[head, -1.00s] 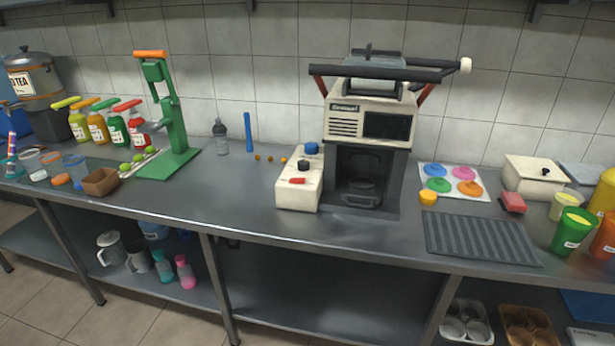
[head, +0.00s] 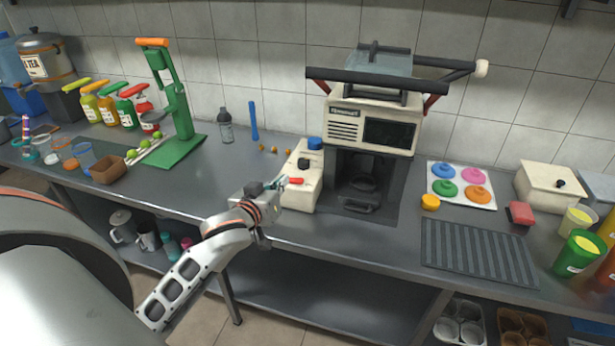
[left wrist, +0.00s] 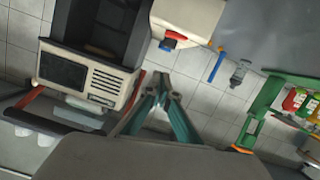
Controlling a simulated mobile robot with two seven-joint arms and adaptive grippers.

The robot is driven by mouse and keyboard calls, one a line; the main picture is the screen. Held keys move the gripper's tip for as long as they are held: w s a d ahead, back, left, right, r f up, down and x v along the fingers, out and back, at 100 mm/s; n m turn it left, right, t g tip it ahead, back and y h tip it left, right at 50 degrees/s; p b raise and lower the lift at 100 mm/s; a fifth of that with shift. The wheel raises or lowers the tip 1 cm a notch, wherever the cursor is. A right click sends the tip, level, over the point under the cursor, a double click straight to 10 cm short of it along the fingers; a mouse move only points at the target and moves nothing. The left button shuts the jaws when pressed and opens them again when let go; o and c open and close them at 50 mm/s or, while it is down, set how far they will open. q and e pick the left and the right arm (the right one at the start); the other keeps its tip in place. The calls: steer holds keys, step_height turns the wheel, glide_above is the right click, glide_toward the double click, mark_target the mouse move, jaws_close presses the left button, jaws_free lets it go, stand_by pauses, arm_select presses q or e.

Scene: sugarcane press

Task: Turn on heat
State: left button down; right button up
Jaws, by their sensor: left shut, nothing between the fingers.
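The cream press machine (head: 345,131) stands at the back of the counter. On its left is a white control box (head: 303,199) with a red switch (head: 295,181), a black knob (head: 303,164) and a blue knob (head: 315,143). My left gripper (head: 282,183) is shut and empty, its teal fingertips close to the left end of the red switch; I cannot tell whether they touch it. In the left wrist view the machine (left wrist: 101,80) appears upside down, and the red part (left wrist: 175,37) of the control box lies beyond the fingertips (left wrist: 165,80). My right gripper is out of view.
A green hand press (head: 177,120) and several sauce bottles stand to the left. A blue stick (head: 253,120) and a grey bottle (head: 226,125) stand behind the box. A ridged dark mat (head: 475,252) and colored lids lie to the right.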

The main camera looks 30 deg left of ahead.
arm_select(q)
glide_above(298, 189)
steer(key=shift+s+a+f, duration=0.1)
steer(key=shift+a+f, duration=0.05)
steer(key=shift+f, duration=0.45)
steer(key=shift+s+a+f, duration=0.1)
steer(key=shift+a+f, duration=0.05)
steer(key=shift+f, duration=0.45)
steer(key=f, duration=0.2)
steer(key=shift+w+d+f, duration=0.15)
steer(key=shift+d+f, duration=0.05)
steer(key=shift+f, duration=0.1)
steer(key=shift+d+f, duration=0.15)
steer(key=shift+f, duration=0.6)
steer(key=shift+w, duration=0.1)
